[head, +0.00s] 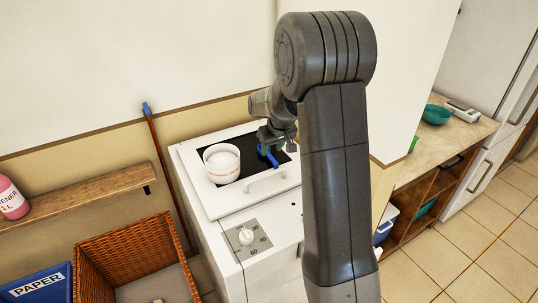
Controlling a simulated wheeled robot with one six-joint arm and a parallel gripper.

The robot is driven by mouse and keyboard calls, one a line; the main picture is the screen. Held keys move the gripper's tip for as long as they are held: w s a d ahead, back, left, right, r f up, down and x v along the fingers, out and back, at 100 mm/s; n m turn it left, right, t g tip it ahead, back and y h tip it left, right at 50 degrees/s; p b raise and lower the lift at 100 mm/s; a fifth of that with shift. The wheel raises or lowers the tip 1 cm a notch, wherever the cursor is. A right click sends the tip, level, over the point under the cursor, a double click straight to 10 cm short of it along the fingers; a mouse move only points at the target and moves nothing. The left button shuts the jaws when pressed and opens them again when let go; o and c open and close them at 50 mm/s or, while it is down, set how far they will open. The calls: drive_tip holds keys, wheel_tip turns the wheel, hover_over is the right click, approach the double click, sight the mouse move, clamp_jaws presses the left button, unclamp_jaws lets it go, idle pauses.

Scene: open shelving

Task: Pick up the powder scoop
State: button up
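A small blue object (269,158), which looks like the powder scoop, is at the dark panel on top of a white top-loading washer (228,202). It is just below my gripper (268,146), which reaches down from behind my large arm link. The gripper is small here and partly in its own shadowed shape, so I cannot tell if its fingers are open, shut or touching the blue object. A white tub (221,164) with red marking stands just left of the scoop, its inside pale.
The washer has a dial (246,237) and a lid handle (266,184) in front of the scoop. A wicker basket (130,240), a blue paper bin (35,287) and a wooden shelf (75,205) are at left. A counter with a teal bowl (436,114) is at right.

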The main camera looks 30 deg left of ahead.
sight(274, 160)
drive_tip(key=shift+w+d+f, duration=0.15)
drive_tip(key=shift+w+f, duration=0.4)
drive_tip(key=shift+f, duration=0.2)
drive_tip(key=x, duration=0.2)
drive_tip(key=p+x, duration=0.1)
drive_tip(key=x, duration=0.1)
drive_tip(key=shift+w+d+f, duration=0.1)
drive_tip(key=shift+w+d, duration=0.1)
drive_tip(key=shift+d, duration=0.2)
drive_tip(key=shift+w+a+f+p, duration=0.15)
drive_tip(key=shift+a+f+p, duration=0.15)
drive_tip(key=shift+f, duration=0.35)
clamp_jaws()
